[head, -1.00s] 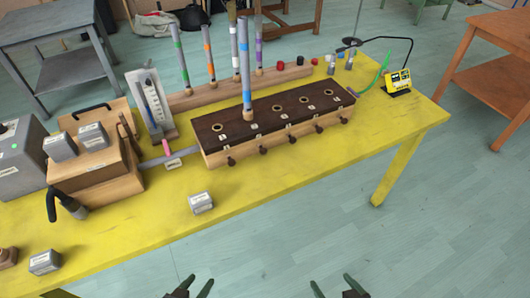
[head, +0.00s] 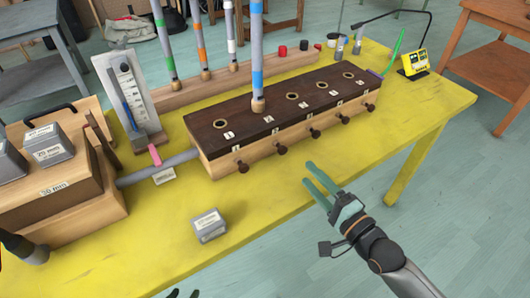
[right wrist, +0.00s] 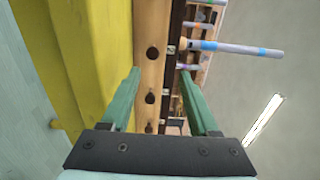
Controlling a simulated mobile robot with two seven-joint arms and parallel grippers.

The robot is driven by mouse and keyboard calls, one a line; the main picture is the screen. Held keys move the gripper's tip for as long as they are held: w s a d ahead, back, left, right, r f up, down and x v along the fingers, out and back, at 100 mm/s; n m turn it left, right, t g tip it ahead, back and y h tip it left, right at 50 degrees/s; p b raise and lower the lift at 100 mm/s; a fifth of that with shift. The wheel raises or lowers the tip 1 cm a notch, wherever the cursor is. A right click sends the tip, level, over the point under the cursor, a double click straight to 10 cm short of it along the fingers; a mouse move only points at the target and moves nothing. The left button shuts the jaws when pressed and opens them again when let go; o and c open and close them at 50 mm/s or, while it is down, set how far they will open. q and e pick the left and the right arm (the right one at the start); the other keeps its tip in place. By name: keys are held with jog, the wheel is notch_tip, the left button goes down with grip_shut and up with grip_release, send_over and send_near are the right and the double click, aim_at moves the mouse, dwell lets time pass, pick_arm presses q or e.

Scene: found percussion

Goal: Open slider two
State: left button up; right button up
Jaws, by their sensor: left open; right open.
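The long wind chest (head: 290,130) has a dark top with a row of holes and several dark slider knobs along its front. The second knob from the left (head: 281,146) sits below the hole that holds a blue-banded pipe (head: 257,60); its small label is hard to read. My right gripper (head: 309,173) is open and empty, in front of the chest and apart from the knobs. In the right wrist view, knobs (right wrist: 150,98) show between its open fingers. My left gripper (head: 182,294) is open; only its fingertips show at the bottom edge.
A small grey weight (head: 208,225) lies on the yellow table (head: 140,270) in front of the chest. A wooden bellows box (head: 60,205) with weights stands at left, joined by a grey duct. More pipes stand in a rack (head: 190,92) behind. The front table strip is mostly clear.

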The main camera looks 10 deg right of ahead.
aim_at(284, 152)
jog(key=shift+s+f, duration=0.1)
jog(key=shift+f, duration=0.55)
jog(key=shift+s+d, duration=0.1)
jog(key=b+x, duration=0.2)
jog(key=x, duration=0.9)
pick_arm(q)
jog(key=shift+s+d+f, duration=0.1)
jog(key=shift+s+f, duration=0.1)
jog(key=shift+f, duration=0.6)
pick_arm(e)
jog(key=shift+w+a, duration=0.25)
jog(key=shift+w, duration=0.45)
jog(key=shift+c, duration=0.3)
pick_arm(q)
jog(key=shift+s+f, duration=0.1)
jog(key=shift+f, duration=0.1)
pick_arm(e)
grip_shut()
pick_arm(q)
jog(key=shift+r, duration=0.15)
